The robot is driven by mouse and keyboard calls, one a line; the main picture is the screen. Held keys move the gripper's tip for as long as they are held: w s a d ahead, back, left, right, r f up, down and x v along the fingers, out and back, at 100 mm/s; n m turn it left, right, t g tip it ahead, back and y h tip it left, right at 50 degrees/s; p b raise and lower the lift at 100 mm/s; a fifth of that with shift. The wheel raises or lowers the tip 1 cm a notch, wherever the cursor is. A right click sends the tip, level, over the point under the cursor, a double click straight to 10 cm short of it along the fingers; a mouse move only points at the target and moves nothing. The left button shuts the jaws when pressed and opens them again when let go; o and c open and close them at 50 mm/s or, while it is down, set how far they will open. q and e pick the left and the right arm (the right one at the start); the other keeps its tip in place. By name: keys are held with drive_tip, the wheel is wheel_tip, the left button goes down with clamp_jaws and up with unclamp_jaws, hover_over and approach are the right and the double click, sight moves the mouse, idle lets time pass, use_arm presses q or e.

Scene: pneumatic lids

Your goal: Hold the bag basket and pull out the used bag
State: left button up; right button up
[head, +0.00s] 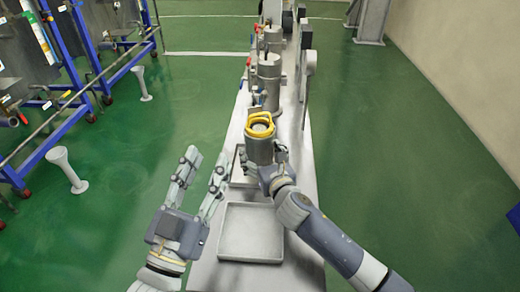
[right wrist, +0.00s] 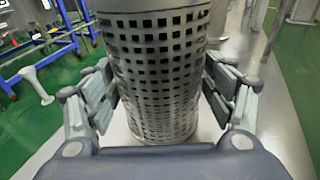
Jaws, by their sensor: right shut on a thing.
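The bag basket (right wrist: 158,75) is a perforated metal cylinder. In the right wrist view it stands between the fingers of my right gripper (right wrist: 160,95), which is shut on it. In the head view the basket (head: 259,152) is upright above the narrow bench. The used bag (head: 261,121) shows as a yellow ring with a loop at the basket's top; its lower part is hidden inside. My right gripper (head: 267,165) is at the basket's side. My left gripper (head: 205,165) is open and empty, left of the basket and apart from it.
An empty grey tray (head: 252,256) lies on the bench (head: 304,180) in front of the basket. A second tray (head: 238,180) is partly hidden behind it. Metal housings (head: 268,85) stand farther back along the bench. Blue-framed racks (head: 100,70) stand at the left on green floor.

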use_arm(q)
drive_tip(key=shift+w+f+g, duration=0.15)
drive_tip(key=shift+f+g, duration=0.1)
drive_tip(key=shift+g, duration=0.05)
use_arm(e)
drive_tip(key=shift+f, duration=0.15)
idle(0.6)
